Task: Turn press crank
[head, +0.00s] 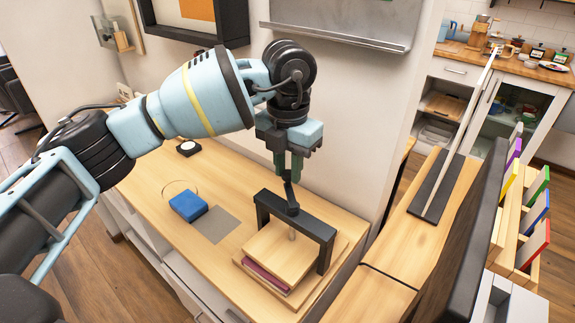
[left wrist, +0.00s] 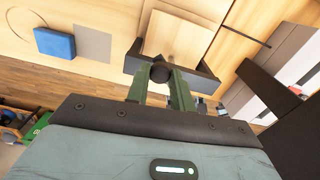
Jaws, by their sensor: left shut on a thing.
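The press (head: 325,236) stands at the right end of the wooden counter. It has a black frame, a screw and a wooden top board (head: 280,252) over a dark red layer on a base board. The crank (head: 291,198) is a dark handle rising from the top of the frame. My left gripper (head: 288,180) comes down from above and is shut on the crank. In the left wrist view the green fingers (left wrist: 160,88) straddle the dark round part of the crank (left wrist: 159,72). My right gripper is not in view.
A blue block (head: 188,206) and a grey square mat (head: 215,223) lie left of the press. A small black-and-white round object (head: 188,148) sits near the wall. The wall stands close behind the press. A wooden surface (head: 432,212) with a dark strip is at right.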

